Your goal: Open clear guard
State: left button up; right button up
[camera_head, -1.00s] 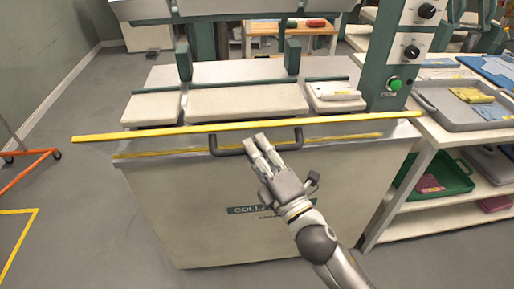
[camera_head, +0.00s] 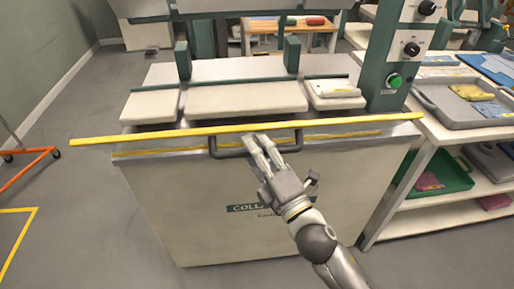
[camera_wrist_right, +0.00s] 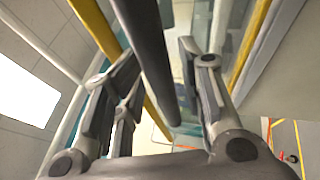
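The clear guard shows mainly by its long yellow edge strip (camera_head: 350,123), which runs across the front of the press and looks lowered. A dark U-shaped handle (camera_head: 229,154) hangs at its middle. My right gripper (camera_head: 258,141) is at the handle's right half, reaching up from below. In the right wrist view, the dark handle bar (camera_wrist_right: 150,50) passes between the spread fingers of my right gripper (camera_wrist_right: 163,75), with visible gaps on both sides. The clear panel itself is hard to make out. My left gripper is not in view.
A pale press cabinet (camera_head: 200,215) stands below the guard, with padded plates (camera_head: 245,100) behind it. A control column with a green button (camera_head: 394,81) rises at right. A shelf with a grey tray (camera_head: 440,105) and green bin (camera_head: 455,180) stands right. Floor at left is largely clear.

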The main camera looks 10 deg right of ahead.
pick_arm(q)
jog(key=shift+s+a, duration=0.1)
pick_arm(e)
jog(key=shift+s+r, duration=0.1)
jog(key=v, duration=1.1)
jog(key=shift+s+d, duration=0.2)
jog(key=shift+s, duration=0.2)
pick_arm(q)
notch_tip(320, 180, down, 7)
jog(key=b, duration=0.7)
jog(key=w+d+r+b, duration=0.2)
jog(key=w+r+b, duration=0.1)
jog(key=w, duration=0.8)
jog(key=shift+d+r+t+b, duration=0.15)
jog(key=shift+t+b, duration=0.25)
jog(key=shift+b, duration=0.15)
pick_arm(e)
jog(key=s+d+f, duration=0.2)
jog(key=f, duration=0.3)
jog(key=s+d+f, duration=0.2)
jog(key=f, duration=0.3)
jog(key=shift+s+d+f, duration=0.4)
